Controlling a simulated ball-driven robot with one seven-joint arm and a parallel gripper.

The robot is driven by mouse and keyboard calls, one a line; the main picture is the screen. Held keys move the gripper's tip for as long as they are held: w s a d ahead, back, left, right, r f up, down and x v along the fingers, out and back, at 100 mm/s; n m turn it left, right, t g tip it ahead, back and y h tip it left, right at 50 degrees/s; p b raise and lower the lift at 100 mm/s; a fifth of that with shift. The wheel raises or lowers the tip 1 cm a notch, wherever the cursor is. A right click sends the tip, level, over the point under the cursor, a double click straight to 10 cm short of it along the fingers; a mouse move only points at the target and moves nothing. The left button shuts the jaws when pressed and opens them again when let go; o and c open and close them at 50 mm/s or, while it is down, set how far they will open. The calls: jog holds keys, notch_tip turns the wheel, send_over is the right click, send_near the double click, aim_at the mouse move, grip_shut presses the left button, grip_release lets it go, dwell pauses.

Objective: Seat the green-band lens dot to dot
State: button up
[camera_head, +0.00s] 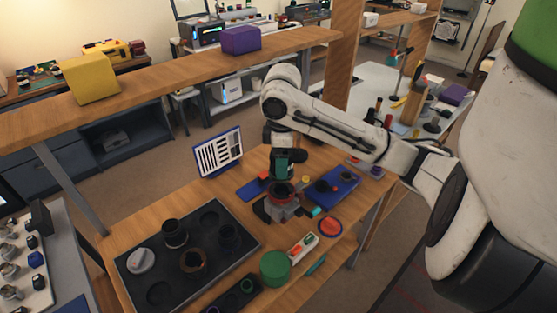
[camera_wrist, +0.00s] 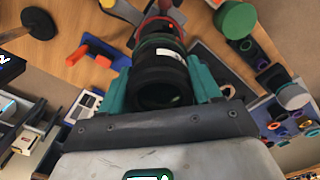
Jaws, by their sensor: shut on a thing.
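My gripper (camera_head: 287,162) points down over the work table in the head view. In the wrist view, my gripper (camera_wrist: 163,84) has its teal fingers shut on both sides of the black green-band lens (camera_wrist: 160,73). The lens has a dark green band and a small white mark on its side. Its far end meets or overlaps a red-ringed mount (camera_wrist: 161,22). In the head view, the mount (camera_head: 284,197) stands directly under my gripper. Whether the lens touches or is seated in it cannot be told. I cannot make out any alignment dots.
A dark tray (camera_head: 142,287) with round wells holds several lens parts at the left. A green cylinder (camera_head: 275,267), a white box (camera_head: 303,247) and a red-rimmed disc (camera_head: 330,227) lie near the front. A blue mat (camera_head: 343,188) is right of the mount; a chart panel (camera_head: 218,153) stands behind.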

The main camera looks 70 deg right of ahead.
jog(key=shift+f+b, duration=1.75)
jog(key=shift+f, duration=0.65)
jog(key=shift+f+b, duration=0.3)
jog(key=shift+f, duration=0.5)
dwell(1.1)
jog(key=o, duration=1.4)
jog(key=shift+c, duration=0.2)
jog(key=shift+r, duration=0.1)
notch_tip(320, 180, up, 11)
jog(key=shift+f+p, duration=0.15)
jog(key=shift+p, duration=0.4)
jog(key=shift+s+f, duration=0.1)
